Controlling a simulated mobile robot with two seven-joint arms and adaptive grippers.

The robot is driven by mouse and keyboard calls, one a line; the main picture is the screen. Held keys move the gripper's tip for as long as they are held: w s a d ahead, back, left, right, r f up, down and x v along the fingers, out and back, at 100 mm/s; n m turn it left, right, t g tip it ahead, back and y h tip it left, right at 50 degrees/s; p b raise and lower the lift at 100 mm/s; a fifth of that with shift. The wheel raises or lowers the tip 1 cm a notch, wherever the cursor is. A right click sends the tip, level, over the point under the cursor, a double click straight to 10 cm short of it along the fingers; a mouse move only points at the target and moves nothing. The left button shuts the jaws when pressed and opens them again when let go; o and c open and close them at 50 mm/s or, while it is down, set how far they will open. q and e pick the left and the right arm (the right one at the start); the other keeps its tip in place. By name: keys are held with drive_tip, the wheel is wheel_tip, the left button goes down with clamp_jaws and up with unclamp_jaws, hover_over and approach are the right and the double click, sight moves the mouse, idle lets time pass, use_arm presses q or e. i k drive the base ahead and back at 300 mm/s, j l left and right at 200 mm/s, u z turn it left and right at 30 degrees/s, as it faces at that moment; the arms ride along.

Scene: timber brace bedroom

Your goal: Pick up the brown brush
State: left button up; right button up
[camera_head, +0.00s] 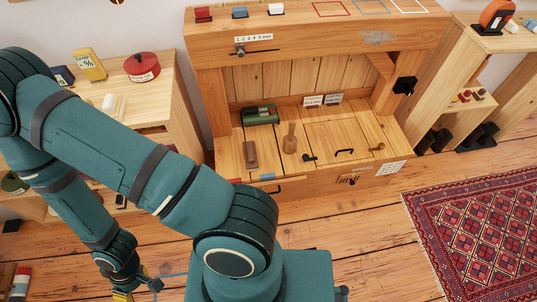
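A brown oblong block (251,155), which looks like the brown brush, lies on the left part of the wooden workbench floor (330,140). Its bristles cannot be made out. My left gripper (138,288) hangs low at the bottom left, over the floor, well apart from the brown block. Its fingers are small and partly cut off by the frame edge, so its opening is unclear. My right gripper is not in view.
A green case (260,115) and an upright wooden peg-like piece (290,138) stand near the brown block. A patterned rug (475,235) lies right. Bare floor lies in front of the bench.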

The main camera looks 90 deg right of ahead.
sight(250, 152)
drive_tip(key=z, duration=2.7)
